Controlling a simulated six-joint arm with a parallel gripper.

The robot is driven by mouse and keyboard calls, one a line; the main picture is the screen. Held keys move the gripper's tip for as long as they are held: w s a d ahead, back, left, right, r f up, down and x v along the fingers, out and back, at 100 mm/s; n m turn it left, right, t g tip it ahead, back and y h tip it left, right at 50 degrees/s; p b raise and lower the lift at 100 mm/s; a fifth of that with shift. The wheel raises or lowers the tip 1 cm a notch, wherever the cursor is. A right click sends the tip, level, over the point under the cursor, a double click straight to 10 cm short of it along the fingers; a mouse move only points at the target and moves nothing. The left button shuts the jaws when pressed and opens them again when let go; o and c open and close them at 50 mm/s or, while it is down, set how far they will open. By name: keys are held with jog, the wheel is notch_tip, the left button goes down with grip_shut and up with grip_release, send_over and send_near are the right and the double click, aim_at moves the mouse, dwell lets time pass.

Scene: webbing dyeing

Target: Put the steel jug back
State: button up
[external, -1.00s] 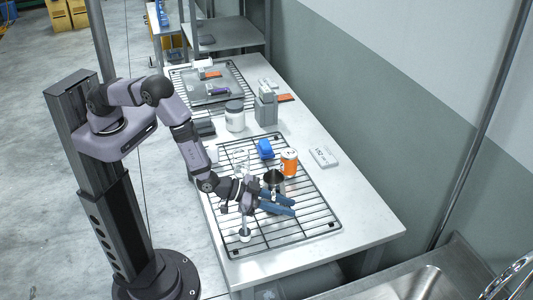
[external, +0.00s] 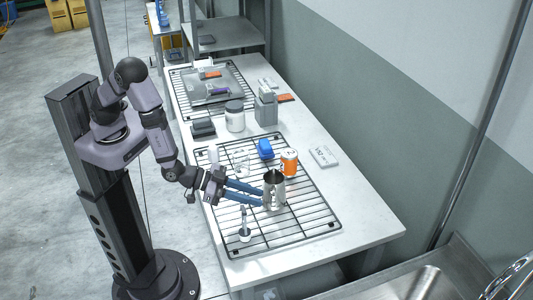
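The steel jug (external: 274,191) stands upright on the black wire rack (external: 318,231), in the middle right of the rack. My gripper (external: 262,197) has two long blue fingers pointing right towards the jug, with a gap between them. Nothing shows between the fingers. The fingertips are just left of the jug; whether they touch it cannot be told from this view.
An orange-and-white can (external: 289,163) and a blue object (external: 265,149) stand behind the jug. A small white-based item with an upright stem (external: 245,234) is at the front left of the rack. A clear glass item (external: 242,166) is behind my fingers. The rack's right front is clear.

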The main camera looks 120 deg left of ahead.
jog(key=shift+s+d+r, duration=0.2)
jog(key=shift+s, duration=0.25)
jog(key=shift+d, duration=0.1)
jog(key=s+d+m+g+h, duration=0.2)
jog(key=s+d+g+h, duration=0.3)
jog(key=s, duration=0.4)
jog(key=s+a+r+m+g, duration=0.1)
jog(key=s+a+g, duration=0.1)
jog(key=s, duration=0.9)
jog(key=s+a+m+g, duration=0.1)
jog(key=s+g, duration=0.4)
jog(key=s, duration=0.6)
jog(key=shift+s+a+r+g, duration=0.3)
jog(key=shift+a+r, duration=0.1)
